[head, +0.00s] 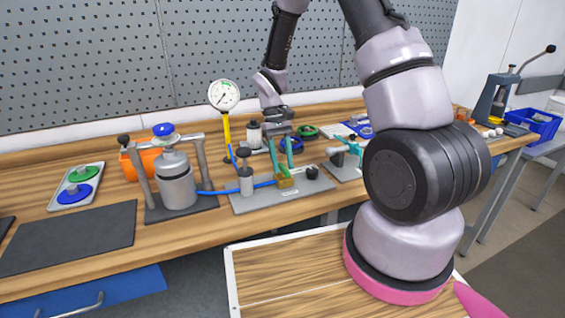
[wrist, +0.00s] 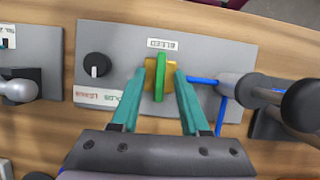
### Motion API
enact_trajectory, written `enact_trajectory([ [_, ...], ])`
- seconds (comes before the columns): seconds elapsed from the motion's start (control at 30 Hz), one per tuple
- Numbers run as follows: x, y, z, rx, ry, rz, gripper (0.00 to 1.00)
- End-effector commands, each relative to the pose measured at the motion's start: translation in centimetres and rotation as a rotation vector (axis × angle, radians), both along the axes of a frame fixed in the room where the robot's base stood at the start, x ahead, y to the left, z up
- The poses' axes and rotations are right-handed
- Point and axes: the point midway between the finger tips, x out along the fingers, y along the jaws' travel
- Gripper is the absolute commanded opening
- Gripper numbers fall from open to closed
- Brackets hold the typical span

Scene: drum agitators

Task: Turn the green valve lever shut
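The green valve lever (wrist: 160,82) sits on a brass valve body (wrist: 149,77) on a grey plate beneath a label that seems to read BLEED. In the wrist view the lever runs up and down the picture, crosswise to the blue hose at its right. My gripper (wrist: 160,73) is open, with one teal finger on each side of the lever. A gap shows between the lever and each finger. In the head view my gripper (head: 283,166) points down over the brass body (head: 286,183), and the lever (head: 284,171) is partly hidden between the fingers.
A black knob (wrist: 96,66) is on the same plate (head: 300,197). A blue hose (head: 222,191) runs to a grey canister (head: 177,182) in a frame. A pressure gauge (head: 224,96) stands behind. A dark mat (head: 70,238) at the left is bare.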

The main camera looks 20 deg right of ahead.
Motion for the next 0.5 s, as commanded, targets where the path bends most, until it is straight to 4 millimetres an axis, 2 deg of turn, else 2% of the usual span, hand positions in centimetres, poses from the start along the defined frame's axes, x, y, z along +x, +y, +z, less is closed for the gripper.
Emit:
enact_trajectory([
  [0.17, 0.0, 0.0, 0.1, 0.0, 0.001, 0.0, 0.45],
  [0.27, 0.3, 0.1, 0.8, 0.0, -0.001, 0.0, 0.45],
  [0.5, 2.1, 0.4, 4.9, 0.0, -0.004, -0.001, 0.45],
])
